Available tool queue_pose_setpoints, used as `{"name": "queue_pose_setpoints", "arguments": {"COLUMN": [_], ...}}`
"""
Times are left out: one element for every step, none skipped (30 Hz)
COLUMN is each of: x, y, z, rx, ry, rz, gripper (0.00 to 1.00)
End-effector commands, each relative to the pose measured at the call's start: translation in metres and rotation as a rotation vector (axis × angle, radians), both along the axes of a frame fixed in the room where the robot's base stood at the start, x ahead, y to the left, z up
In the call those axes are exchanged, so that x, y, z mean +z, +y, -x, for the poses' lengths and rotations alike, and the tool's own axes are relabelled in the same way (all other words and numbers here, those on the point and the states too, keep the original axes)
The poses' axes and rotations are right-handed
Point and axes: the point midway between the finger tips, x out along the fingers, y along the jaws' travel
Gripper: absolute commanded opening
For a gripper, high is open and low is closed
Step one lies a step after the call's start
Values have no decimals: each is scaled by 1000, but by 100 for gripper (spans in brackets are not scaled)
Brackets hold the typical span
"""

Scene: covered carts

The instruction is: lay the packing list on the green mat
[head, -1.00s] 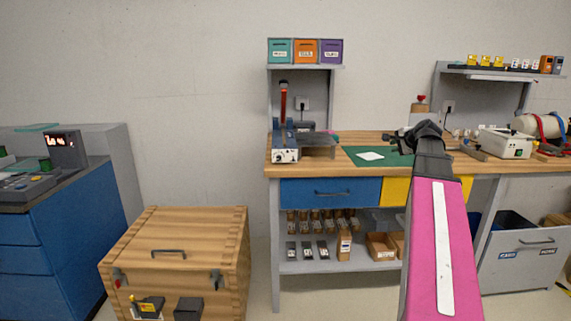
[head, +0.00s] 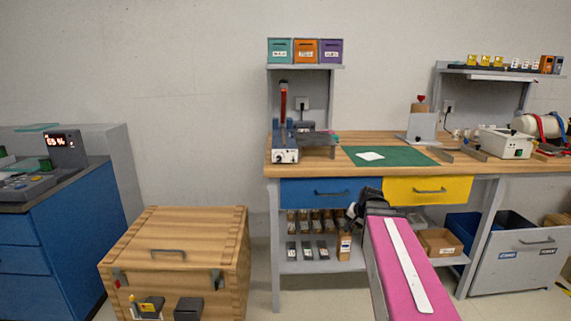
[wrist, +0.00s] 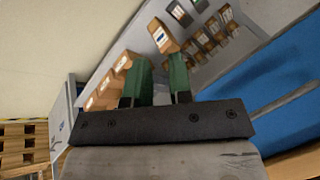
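The green mat (head: 405,157) lies flat on the wooden workbench. A small white sheet (head: 370,156), which looks like the packing list, lies on the left part of the mat; any print on it is too small to read. My gripper (wrist: 160,70) shows two green fingers in the wrist view, apart with nothing between them. In the head view the arm's end is low, in front of the bench between the blue and yellow drawers, below and apart from the sheet. The fingertips are hidden there.
The bench (head: 340,138) carries a blue-grey device with a red-handled lever (head: 284,128) left of the mat and a grey stand (head: 421,127) behind it. The blue drawer (head: 325,192) and yellow drawer (head: 427,189) are shut. A wooden chest (head: 175,260) stands left.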

Motion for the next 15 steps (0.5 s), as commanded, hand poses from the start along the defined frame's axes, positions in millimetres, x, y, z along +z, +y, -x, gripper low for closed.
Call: {"name": "queue_pose_setpoints", "arguments": {"x": [-20, -30, -43, -52, -61, -73, -82, -90, -99, -106, -111, -118, -123, -126, -130], "y": [12, 18, 25, 30, 36, 41, 46, 50, 54, 58, 60, 63, 65, 67, 69], "z": [17, 25, 36, 44, 53, 64, 73, 81, 91, 99, 106, 114, 119, 124, 129], "rx": [55, 88, 131, 165, 199, 244, 276, 309, 350, 379, 406, 437, 460, 478, 501], "ry": [36, 57, 83, 102, 121, 147, 167, 185, 207, 224, 238, 258, 269, 278, 290], "rz": [32, 52, 78, 98, 118, 143, 159, 178, 199, 214, 228, 244, 255, 264, 275], "gripper": [20, 20, 20, 20, 20, 20, 20, 20, 20, 20, 20, 20, 20, 20, 20]}}
